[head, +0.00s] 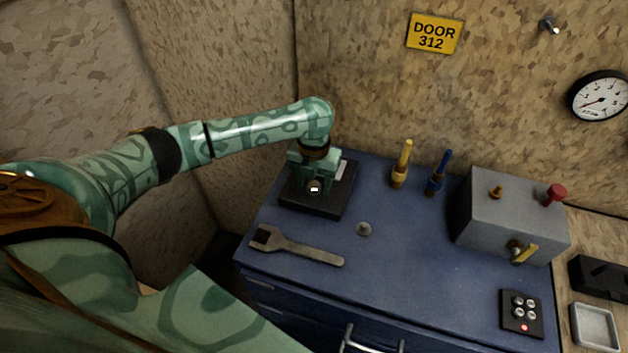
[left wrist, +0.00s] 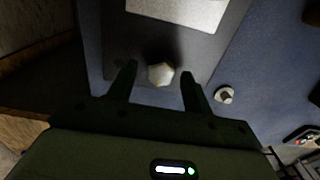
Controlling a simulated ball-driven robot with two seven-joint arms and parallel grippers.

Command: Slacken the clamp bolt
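The clamp bolt, a pale hex head (left wrist: 160,74), shows in the left wrist view on a dark block (left wrist: 225,30). The block (head: 310,205) stands at the back left of the blue cabinet top in the head view. My left gripper (head: 313,182) is over it, pointing down, and hides the bolt's sides there. In the left wrist view my left gripper (left wrist: 159,72) is open, with one finger on each side of the bolt head and gaps to both. A grey open-ended wrench (head: 297,247) lies in front of the block. My right gripper is out of view.
A small round metal piece (head: 363,229) lies right of the block. Yellow (head: 402,165) and blue (head: 438,172) handled tools stand behind. A grey box (head: 505,215) with knobs and a button panel (head: 521,314) are at the right. The middle of the blue top (head: 410,260) is clear.

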